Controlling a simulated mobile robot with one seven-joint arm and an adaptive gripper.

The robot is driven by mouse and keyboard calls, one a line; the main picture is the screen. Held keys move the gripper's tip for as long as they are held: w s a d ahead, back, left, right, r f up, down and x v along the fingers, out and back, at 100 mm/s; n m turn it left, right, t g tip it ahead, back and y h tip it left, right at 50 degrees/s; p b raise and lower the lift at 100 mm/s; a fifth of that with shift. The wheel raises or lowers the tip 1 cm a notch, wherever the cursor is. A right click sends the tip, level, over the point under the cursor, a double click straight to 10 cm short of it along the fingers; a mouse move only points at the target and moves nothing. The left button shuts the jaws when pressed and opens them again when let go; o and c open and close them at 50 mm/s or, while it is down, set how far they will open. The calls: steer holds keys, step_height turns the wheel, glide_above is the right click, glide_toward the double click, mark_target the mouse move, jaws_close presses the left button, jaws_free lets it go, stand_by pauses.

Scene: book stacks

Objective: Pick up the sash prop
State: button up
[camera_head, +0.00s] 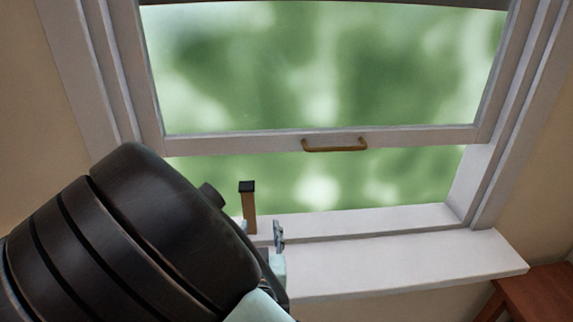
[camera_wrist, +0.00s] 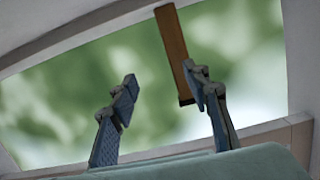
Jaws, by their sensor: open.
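The sash prop (camera_head: 249,210) is a slim brown wooden stick with a dark cap. In the head view it stands upright at the left part of the window sill, its top below the raised sash and apart from it. My gripper (camera_head: 262,232) is at the sill beside the prop, partly hidden by my dark arm. In the wrist view the gripper (camera_wrist: 162,82) is open with nothing between its fingertips. There the prop (camera_wrist: 172,45) shows beyond the fingers, tilted, one end partly behind the right finger. The prop's foot is hard to make out in the head view.
The raised sash (camera_head: 230,143) with its brass handle (camera_head: 335,146) hangs above the opening. The white sill (camera_head: 390,262) is clear to the right of my gripper. The window frame (camera_head: 105,75) rises at the left. Reddish wooden furniture (camera_head: 540,295) stands at the lower right.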

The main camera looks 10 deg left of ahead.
mark_target(248, 209)
steer(key=w+a+t, duration=0.2)
steer(key=w+a, duration=0.1)
steer(key=shift+w+r+n+y, duration=0.15)
steer(key=shift+n+y, duration=0.15)
steer(key=shift+n, duration=0.1)
steer(key=x, duration=0.5)
steer(key=shift+a, duration=0.35)
jaws_close()
